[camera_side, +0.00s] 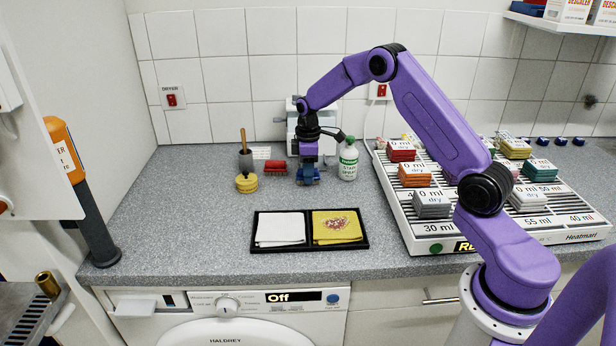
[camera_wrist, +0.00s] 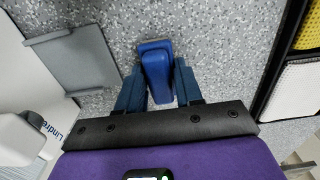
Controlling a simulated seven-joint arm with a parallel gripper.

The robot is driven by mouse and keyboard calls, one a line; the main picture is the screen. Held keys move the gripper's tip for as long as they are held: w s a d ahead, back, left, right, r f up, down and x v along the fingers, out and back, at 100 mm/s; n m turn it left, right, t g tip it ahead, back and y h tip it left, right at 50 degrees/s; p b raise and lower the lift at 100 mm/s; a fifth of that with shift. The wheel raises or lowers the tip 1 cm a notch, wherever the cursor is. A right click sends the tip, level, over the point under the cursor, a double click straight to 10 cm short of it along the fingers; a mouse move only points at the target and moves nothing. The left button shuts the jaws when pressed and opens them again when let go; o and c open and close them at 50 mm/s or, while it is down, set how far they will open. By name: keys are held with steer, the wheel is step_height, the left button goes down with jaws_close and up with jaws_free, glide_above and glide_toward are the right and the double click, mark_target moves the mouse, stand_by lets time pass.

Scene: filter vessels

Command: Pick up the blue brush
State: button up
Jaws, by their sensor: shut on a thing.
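The blue brush (camera_wrist: 156,66) is between the two fingers of my gripper (camera_wrist: 159,88) in the wrist view, with its blue body showing between and beyond the fingertips. In the side view my gripper (camera_side: 309,176) is low over the grey counter, in front of the white machine, and shut on the brush. The brush is mostly hidden by the fingers there. I cannot tell whether it touches the counter.
A green-and-white bottle (camera_side: 348,160) stands close right of my gripper. A red brush (camera_side: 275,167) and a yellow piece with a handle (camera_side: 246,182) are to the left. A black tray (camera_side: 309,247) with white and yellow cloths lies in front. A white rack (camera_side: 404,211) is at right.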

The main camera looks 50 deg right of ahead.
steer(key=shift+r, duration=0.75)
steer(key=s+a+r, duration=0.2)
steer(key=s+r, duration=0.9)
steer(key=s, duration=0.2)
steer(key=shift+s+a+r, duration=0.25)
steer(key=shift+s+a, duration=0.1)
steer(key=shift+a, duration=0.05)
